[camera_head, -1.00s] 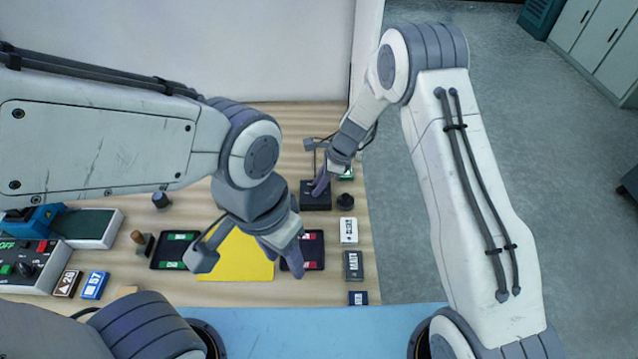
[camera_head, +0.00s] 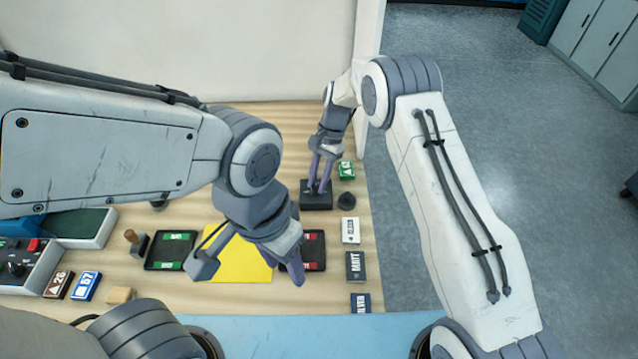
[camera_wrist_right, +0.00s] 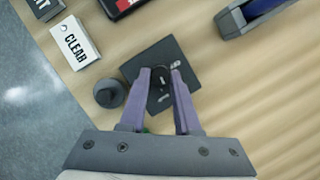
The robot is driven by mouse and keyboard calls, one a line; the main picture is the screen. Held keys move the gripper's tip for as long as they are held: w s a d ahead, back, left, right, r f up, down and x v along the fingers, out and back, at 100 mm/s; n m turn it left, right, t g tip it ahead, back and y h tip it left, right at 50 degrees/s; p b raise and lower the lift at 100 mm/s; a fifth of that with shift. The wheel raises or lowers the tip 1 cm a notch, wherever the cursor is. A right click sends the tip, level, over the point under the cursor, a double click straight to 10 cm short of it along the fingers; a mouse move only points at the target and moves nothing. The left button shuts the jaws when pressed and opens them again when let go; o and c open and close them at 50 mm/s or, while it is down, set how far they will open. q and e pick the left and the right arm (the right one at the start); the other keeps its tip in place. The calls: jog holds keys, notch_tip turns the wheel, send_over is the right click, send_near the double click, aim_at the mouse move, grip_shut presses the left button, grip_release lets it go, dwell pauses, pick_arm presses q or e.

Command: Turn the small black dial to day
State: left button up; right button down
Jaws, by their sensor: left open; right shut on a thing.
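The small black dial (camera_wrist_right: 159,76) sits on a square black base (camera_wrist_right: 180,52). In the head view the same base (camera_head: 316,203) stands near the table's right edge. My right gripper (camera_head: 320,188) reaches down to it from above. In the right wrist view its purple fingers (camera_wrist_right: 160,74) are on either side of the dial, shut on it. The base markings are too small to read, and the fingers partly cover the dial, so its setting cannot be told. My left gripper (camera_head: 284,268) is open and empty above the yellow sheet (camera_head: 240,262).
A round black knob (camera_wrist_right: 109,93) stands beside the base, and a green block (camera_head: 346,170) is behind it. A white CLEAR block (camera_head: 350,230) and a dark MATT block (camera_head: 355,267) line the right edge. A black tray (camera_head: 315,238) lies in front of the base.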

jog(key=n+h+b, duration=0.1)
jog(key=n, duration=0.2)
jog(key=shift+w+a+g, duration=0.1)
jog(key=shift+a+g, duration=0.05)
jog(key=shift+g, duration=0.15)
jog(key=shift+n+h, duration=0.5)
jog(key=shift+n, duration=0.9)
jog(key=shift+b, duration=0.3)
jog(key=c, duration=0.6)
grip_release()
jog(key=shift+a, duration=0.1)
jog(key=shift+w+r+b, duration=0.3)
jog(key=shift+r, duration=0.2)
jog(key=shift+v, duration=4.65)
